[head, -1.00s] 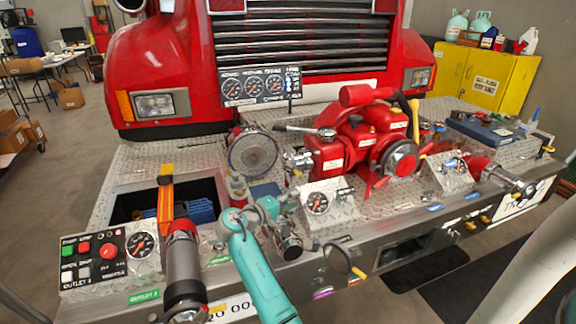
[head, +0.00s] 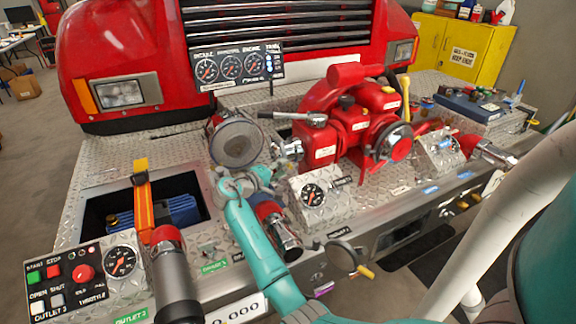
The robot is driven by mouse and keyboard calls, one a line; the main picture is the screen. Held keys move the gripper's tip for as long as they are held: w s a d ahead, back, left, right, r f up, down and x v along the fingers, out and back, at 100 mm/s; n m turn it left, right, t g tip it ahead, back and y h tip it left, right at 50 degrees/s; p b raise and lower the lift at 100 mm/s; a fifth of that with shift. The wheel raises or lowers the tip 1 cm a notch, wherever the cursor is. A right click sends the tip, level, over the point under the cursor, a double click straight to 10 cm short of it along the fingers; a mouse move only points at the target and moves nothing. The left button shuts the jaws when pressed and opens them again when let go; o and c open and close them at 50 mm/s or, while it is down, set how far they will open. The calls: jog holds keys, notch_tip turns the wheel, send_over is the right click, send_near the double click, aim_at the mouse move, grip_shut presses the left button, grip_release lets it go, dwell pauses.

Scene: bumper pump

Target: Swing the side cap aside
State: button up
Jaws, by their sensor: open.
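A round silver cap (head: 237,140) with a grey face stands left of the metal side fitting (head: 290,150) of the red pump (head: 350,130). It faces toward me, and the frames do not show its hinge. A smaller round cap (head: 344,258) with a yellow tab hangs at the bumper front, right of a red and silver outlet (head: 285,238). I cannot tell for sure which is the side cap. My gripper (head: 246,182) is open and empty, just below the grey-faced cap in the picture. Whether it touches the cap is unclear.
A gauge box (head: 313,194) sits right of my gripper. A grey nozzle with a red collar (head: 172,270) and a control panel (head: 75,280) are at lower left. An open bay (head: 97,213) with an orange strap (head: 141,195) lies left. A gauge board (head: 235,68) stands behind.

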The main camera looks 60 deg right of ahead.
aim_at(288, 165)
jog(key=shift+x, duration=2.05)
grip_shut()
